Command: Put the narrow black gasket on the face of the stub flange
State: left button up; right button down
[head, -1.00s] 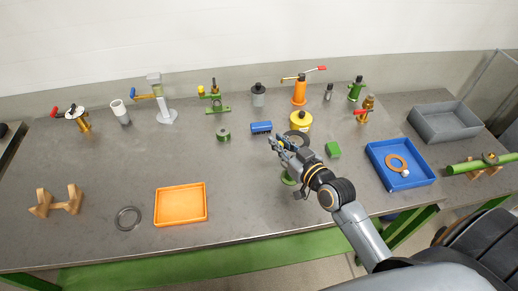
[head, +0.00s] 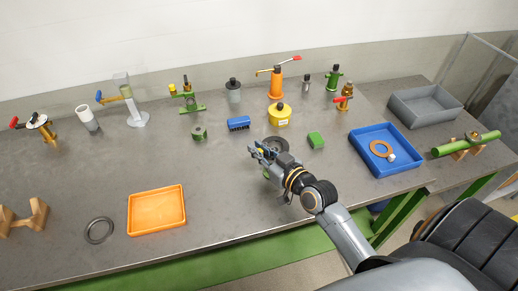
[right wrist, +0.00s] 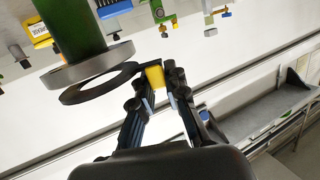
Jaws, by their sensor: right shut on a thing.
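The narrow black gasket (right wrist: 98,84) is a thin dark ring. It also shows in the head view (head: 285,147), beside my right gripper (head: 260,152). In the right wrist view the gripper (right wrist: 161,72) is shut on a small yellow piece (right wrist: 154,76) at the gasket's edge. The stub flange (right wrist: 84,67) has a grey round face on a green pipe. The gasket lies over this face, shifted toward the gripper and slightly tilted; I cannot tell whether they touch. In the head view my arm hides most of the flange. My left gripper is not in view.
A blue tray (head: 411,167) holds an orange ring. A grey ring (head: 99,230) and an orange tray (head: 157,232) lie left; the table between is clear.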

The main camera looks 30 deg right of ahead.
jog(key=shift+f, duration=0.1)
jog(key=shift+f+b, duration=0.4)
jog(key=shift+f, duration=0.1)
jog(key=c, duration=1.3)
grip_release()
jog(key=v, duration=1.2)
jog(key=shift+a+f, duration=0.1)
jog(key=shift+a, duration=0.05)
